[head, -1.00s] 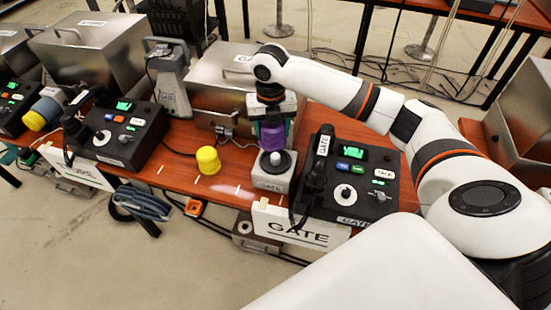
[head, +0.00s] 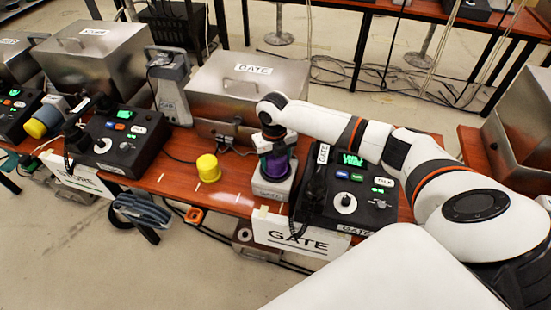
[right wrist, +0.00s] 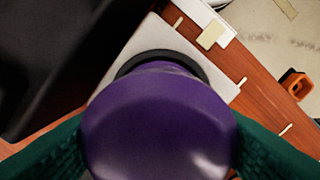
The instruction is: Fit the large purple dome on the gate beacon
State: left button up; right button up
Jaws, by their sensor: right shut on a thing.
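The large purple dome (head: 275,168) is in my right gripper (head: 274,160), which comes down from above at the gate place. The gate beacon (head: 270,190) is a pale box with a dark ring on top. The dome stands right over that ring, upright, and hides the lamp. In the right wrist view the dome (right wrist: 158,125) fills the middle between two green finger pads, with the dark ring (right wrist: 165,58) and the pale base (right wrist: 152,35) behind it. I cannot tell whether the dome is fully seated. My left gripper is not in view.
A yellow dome (head: 208,168) stands on the table to the left. The black gate phone console (head: 350,195) with its handset is close on the right. A steel GATE box (head: 250,85) stands behind. A white GATE sign (head: 298,235) hangs at the front edge.

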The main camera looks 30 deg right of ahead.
jog(key=shift+f, duration=0.2)
jog(key=o, duration=1)
jog(key=shift+f, duration=0.1)
notch_tip(320, 180, up, 12)
jog(key=shift+a+r+b, duration=0.15)
jog(key=shift+r+b, duration=0.05)
jog(key=shift+b, duration=0.1)
